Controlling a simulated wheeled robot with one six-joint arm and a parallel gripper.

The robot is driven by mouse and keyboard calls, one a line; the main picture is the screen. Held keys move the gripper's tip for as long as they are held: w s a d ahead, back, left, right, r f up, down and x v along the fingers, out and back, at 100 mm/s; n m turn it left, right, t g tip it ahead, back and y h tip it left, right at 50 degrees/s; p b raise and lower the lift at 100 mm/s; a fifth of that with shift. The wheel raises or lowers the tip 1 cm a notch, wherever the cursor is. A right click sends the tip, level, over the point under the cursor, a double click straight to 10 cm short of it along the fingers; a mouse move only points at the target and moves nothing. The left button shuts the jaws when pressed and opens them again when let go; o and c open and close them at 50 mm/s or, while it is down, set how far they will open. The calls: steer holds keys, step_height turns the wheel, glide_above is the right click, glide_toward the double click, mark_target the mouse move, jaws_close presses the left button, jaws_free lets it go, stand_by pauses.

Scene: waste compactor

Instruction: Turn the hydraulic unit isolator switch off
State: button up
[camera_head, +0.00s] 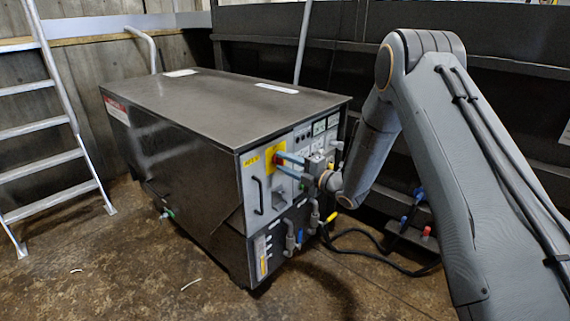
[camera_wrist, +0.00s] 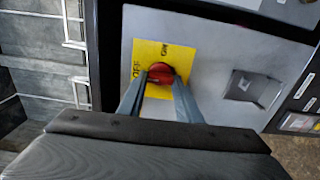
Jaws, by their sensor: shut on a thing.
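The isolator switch is a red knob (camera_wrist: 161,73) on a yellow plate (camera_wrist: 150,50) on the grey panel of the hydraulic unit. In the head view the yellow plate (camera_head: 271,168) is near the unit's upper front corner, and the knob (camera_head: 277,158) is partly covered by the fingers. My gripper (camera_wrist: 160,84) has its two blue-grey fingers on either side of the red knob, shut on it. In the head view my gripper (camera_head: 284,164) reaches the panel from the right. The exact angle of the knob is hard to tell.
The dark hydraulic unit (camera_head: 220,85) stands on the floor. Its front has a black handle (camera_head: 257,195), valves with yellow and blue levers, and hoses. A ladder (camera_head: 45,120) leans at the left. A grey recessed box (camera_wrist: 244,87) sits right of the switch.

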steer(key=o, duration=1)
steer(key=shift+o, duration=0.2)
steer(key=shift+d, duration=0.1)
steer(key=v, duration=0.7)
steer(key=shift+s+d, duration=0.25)
steer(key=shift+d, duration=0.05)
